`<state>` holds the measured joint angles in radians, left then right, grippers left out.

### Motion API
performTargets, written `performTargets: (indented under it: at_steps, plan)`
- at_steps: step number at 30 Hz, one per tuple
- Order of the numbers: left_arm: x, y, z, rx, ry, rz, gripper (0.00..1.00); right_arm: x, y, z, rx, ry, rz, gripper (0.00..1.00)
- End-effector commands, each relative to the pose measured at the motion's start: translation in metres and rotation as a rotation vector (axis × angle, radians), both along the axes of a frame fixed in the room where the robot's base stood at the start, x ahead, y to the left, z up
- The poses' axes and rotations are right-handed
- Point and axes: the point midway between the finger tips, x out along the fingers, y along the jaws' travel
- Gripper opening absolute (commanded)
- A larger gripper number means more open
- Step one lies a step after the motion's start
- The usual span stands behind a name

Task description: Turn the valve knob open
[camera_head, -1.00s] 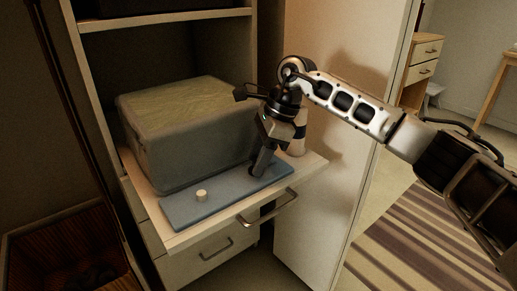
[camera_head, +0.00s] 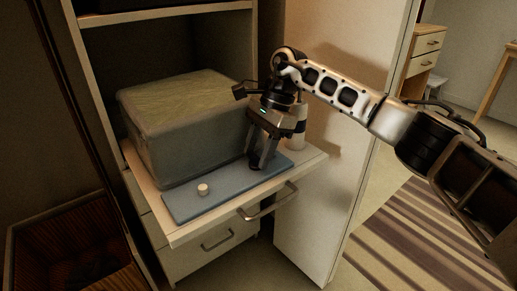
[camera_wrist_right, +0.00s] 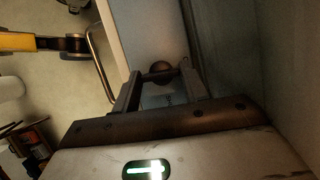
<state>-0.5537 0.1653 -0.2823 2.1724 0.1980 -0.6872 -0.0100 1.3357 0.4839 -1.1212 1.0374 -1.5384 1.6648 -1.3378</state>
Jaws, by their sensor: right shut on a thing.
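A flat blue board (camera_head: 228,187) lies on the pulled-out cabinet shelf. It bears a small pale knob (camera_head: 203,189) near its left end. My right gripper (camera_head: 262,163) points down at the board's right part. In the right wrist view, a dark round knob (camera_wrist_right: 161,69) sits between the fingertips of this gripper (camera_wrist_right: 160,72), which is shut on it. In the head view the gripper's fingers hide this knob. I cannot tell from the pictures how far the knob is turned. My left gripper is not in view.
A large grey box (camera_head: 195,140) stands right behind the board. A white bottle with a dark band (camera_head: 298,128) stands close to the gripper's right. The open cabinet door (camera_head: 335,190) is at the right. A metal handle (camera_head: 268,203) sticks out in front.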

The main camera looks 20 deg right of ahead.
Motion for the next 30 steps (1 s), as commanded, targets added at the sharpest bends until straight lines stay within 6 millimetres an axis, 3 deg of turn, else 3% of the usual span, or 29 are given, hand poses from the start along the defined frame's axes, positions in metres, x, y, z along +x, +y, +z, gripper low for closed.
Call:
performTargets:
  at_steps: [6,7,9,20,30]
  plan:
    - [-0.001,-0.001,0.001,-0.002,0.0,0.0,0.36,0.0,0.001,0.0,-0.001,-0.002,0.001,0.21]
    - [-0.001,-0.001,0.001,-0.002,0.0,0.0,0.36,0.0,0.001,0.0,-0.001,-0.002,0.001,0.52]
    - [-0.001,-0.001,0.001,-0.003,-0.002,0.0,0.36,0.0,0.001,0.0,-0.001,-0.002,0.001,0.65]
    - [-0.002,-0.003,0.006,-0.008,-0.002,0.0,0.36,0.0,-0.002,0.005,0.001,-0.002,-0.003,0.65]
    - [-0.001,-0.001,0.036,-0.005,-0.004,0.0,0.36,0.0,-0.024,0.048,0.001,-0.002,-0.017,0.65]
